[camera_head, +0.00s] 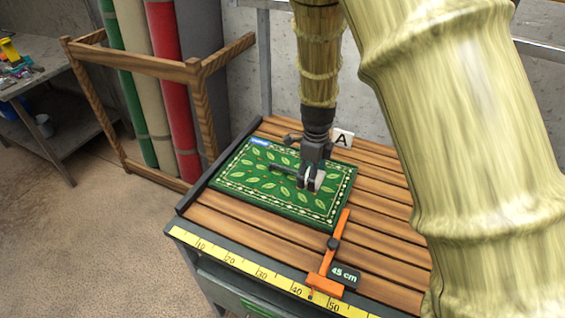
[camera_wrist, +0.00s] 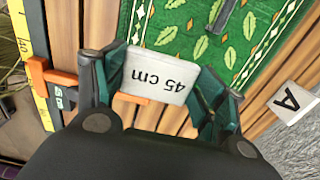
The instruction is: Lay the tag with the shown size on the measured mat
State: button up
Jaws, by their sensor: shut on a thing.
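My gripper (camera_head: 311,179) is shut on a white tag (camera_wrist: 160,77) that reads "45 cm", upside down in the wrist view. In the head view the gripper is over the right half of the green leaf-patterned mat (camera_head: 240,183); I cannot tell how high above it. The mat also shows in the wrist view (camera_wrist: 190,38). It lies flat on a slatted wooden table. An orange slider (camera_head: 326,270) stands at the mat's right end, and its dark display (camera_head: 344,275) reads "45 cm".
A yellow ruler (camera_head: 265,275) runs along the table's front edge. A white sign marked A (camera_head: 342,138) stands behind the mat. A dark bar (camera_head: 283,168) lies on the mat. Bare slats (camera_head: 375,215) lie right of it. A wooden rack (camera_head: 150,70) with rolled rugs stands left.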

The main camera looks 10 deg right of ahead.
jog(key=shift+w+d+f, duration=0.1)
jog(key=shift+w+f, duration=0.05)
jog(key=shift+d+f+p, duration=0.1)
jog(key=shift+f+p, duration=0.2)
jog(key=shift+f, duration=0.05)
jog(key=p, duration=0.1)
send_over(309, 201)
jog(key=f, duration=0.4)
jog(key=shift+w+f, duration=0.2)
jog(key=shift+w, duration=0.05)
jog(key=shift+s+f+p, duration=0.3)
jog(key=shift+f, duration=0.4)
notch_tip(309, 201, down, 2)
jog(key=shift+w+p, duration=0.15)
jog(key=shift+p, duration=0.35)
jog(key=shift+f, duration=0.4)
jog(key=shift+f, duration=0.1)
jog(key=o, duration=0.8)
